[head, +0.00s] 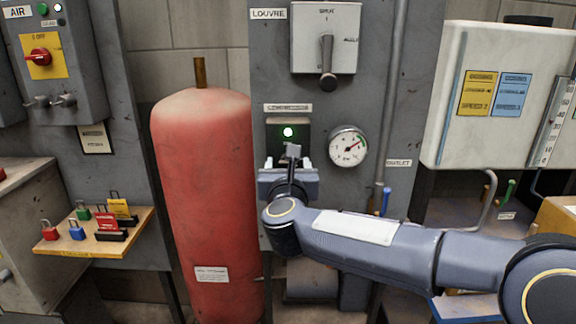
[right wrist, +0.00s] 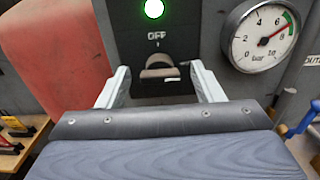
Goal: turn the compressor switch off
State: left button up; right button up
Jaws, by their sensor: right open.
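In the right wrist view the switch (right wrist: 160,72) sits below the word OFF. I cannot tell which position its lever is in. My right gripper (head: 287,163) is open in front of the plate. In the right wrist view its fingers (right wrist: 159,72) stand to the left and right of the switch, with a gap on each side. My left gripper is out of view.
A pressure gauge (head: 348,146) is close at the right of the switch. A tall red tank (head: 205,190) stands at the left. The LOUVRE lever (head: 327,75) juts out above. A wooden shelf (head: 95,236) with padlocks is at the far left.

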jog(key=c, duration=1)
jog(key=n, duration=0.2)
jog(key=shift+a+n, duration=0.15)
jog(key=shift+n, duration=0.25)
jog(key=n, duration=0.3)
jog(key=shift+n, duration=0.3)
jog(key=n+p, duration=0.1)
jog(key=n, duration=0.4)
jog(key=shift+a, duration=0.1)
jog(key=n, duration=0.2)
jog(key=n+p, duration=0.1)
jog(key=n, duration=0.1)
jog(key=n+p, duration=0.1)
jog(key=n, duration=0.1)
jog(key=shift+f+n, duration=0.25)
jog(key=shift+n, duration=0.05)
